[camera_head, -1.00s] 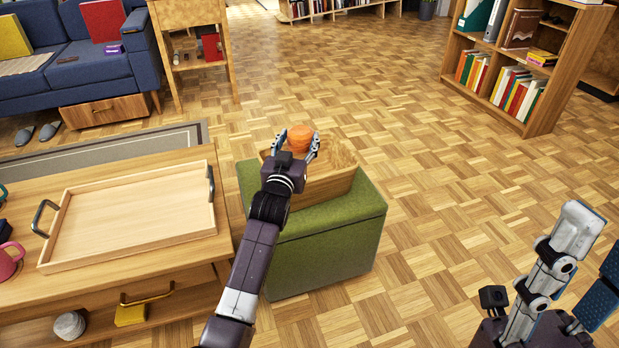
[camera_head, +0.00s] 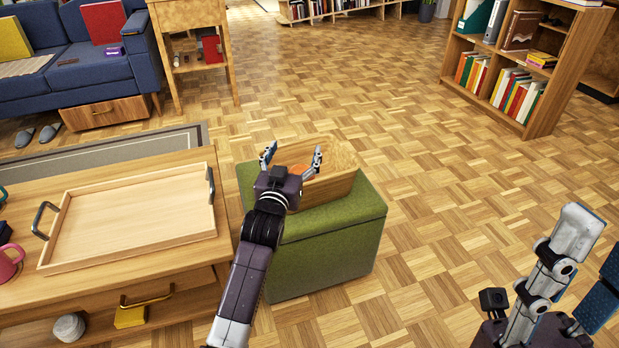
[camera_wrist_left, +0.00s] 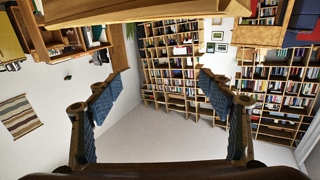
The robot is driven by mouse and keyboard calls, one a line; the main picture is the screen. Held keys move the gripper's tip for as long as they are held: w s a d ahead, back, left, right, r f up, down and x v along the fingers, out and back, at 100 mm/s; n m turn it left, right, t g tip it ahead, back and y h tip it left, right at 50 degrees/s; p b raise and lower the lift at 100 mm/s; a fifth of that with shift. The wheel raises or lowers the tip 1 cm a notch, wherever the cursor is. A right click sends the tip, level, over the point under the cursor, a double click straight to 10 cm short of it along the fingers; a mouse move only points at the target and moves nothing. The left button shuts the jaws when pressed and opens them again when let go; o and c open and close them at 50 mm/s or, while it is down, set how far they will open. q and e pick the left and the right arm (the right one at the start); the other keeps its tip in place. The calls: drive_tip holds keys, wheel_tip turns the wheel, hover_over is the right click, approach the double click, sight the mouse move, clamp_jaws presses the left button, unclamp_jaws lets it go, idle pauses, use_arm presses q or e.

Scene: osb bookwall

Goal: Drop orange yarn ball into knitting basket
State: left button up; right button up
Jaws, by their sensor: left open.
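The knitting basket is a wooden box (camera_head: 333,187) on top of a green stool, in the middle of the head view. My left gripper (camera_head: 292,158) is over the near left part of the basket, its two fingers spread apart with nothing between the tips. A bit of the orange yarn ball (camera_head: 300,170) shows low behind the gripper, inside the basket's outline; the gripper hides most of it. In the left wrist view the open fingers (camera_wrist_left: 162,90) are empty and the ball is not seen. My right gripper (camera_head: 592,240) is at the lower right, fingers apart and empty.
The green stool (camera_head: 330,250) stands right of a low wooden table (camera_head: 110,275) with a wooden tray (camera_head: 130,262) on it. A blue sofa (camera_head: 75,65) and a bookshelf (camera_head: 520,70) are farther back. The parquet floor right of the stool is clear.

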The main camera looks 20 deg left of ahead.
use_arm(q)
drive_tip(key=s, duration=0.7)
drive_tip(key=shift+s+d, duration=0.2)
drive_tip(key=shift+d, duration=0.05)
